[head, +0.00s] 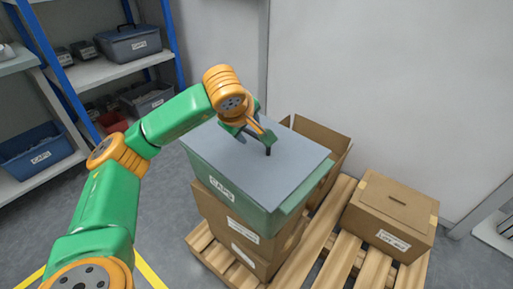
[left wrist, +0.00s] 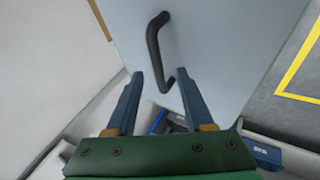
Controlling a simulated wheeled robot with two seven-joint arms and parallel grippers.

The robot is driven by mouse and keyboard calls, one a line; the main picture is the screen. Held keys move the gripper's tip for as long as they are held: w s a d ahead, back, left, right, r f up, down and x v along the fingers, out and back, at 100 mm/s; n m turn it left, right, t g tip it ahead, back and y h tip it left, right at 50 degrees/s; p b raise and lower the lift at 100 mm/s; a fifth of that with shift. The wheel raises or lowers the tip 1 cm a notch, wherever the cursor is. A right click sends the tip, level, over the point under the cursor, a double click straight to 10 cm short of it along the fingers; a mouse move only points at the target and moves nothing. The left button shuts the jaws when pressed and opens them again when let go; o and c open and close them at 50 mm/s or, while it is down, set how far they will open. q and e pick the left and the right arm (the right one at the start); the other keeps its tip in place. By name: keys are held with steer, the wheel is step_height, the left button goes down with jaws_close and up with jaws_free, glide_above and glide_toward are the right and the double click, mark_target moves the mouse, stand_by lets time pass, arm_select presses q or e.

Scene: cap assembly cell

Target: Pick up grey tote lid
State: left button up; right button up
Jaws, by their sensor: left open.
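The grey tote lid (head: 225,150) lies flat on a green tote (head: 240,191) labelled CAPS. The lid has a dark bar handle, which shows as a small dark post (head: 268,151) in the head view, the rest hidden by my gripper. My left gripper (head: 262,138) is over the lid at this handle, with its fingers apart. In the left wrist view the lid (left wrist: 215,45) fills the upper middle. The black handle (left wrist: 153,45) passes between the open fingertips (left wrist: 162,75) in the picture; neither finger is seen closed on it. My right gripper is not in view.
The tote stands on stacked cardboard boxes (head: 235,232) on a wooden pallet (head: 340,245). An open carton (head: 325,135) is behind it, a closed carton (head: 390,215) to the right. Shelves with blue bins (head: 35,155) stand at left; a wall is behind.

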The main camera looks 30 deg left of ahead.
mark_target(253, 140)
arm_select(q)
steer(key=x, duration=0.2)
steer(key=shift+w+f, duration=0.2)
steer(key=shift+f, duration=0.05)
steer(key=shift+d, duration=0.1)
jaws_close()
stand_by(1.0)
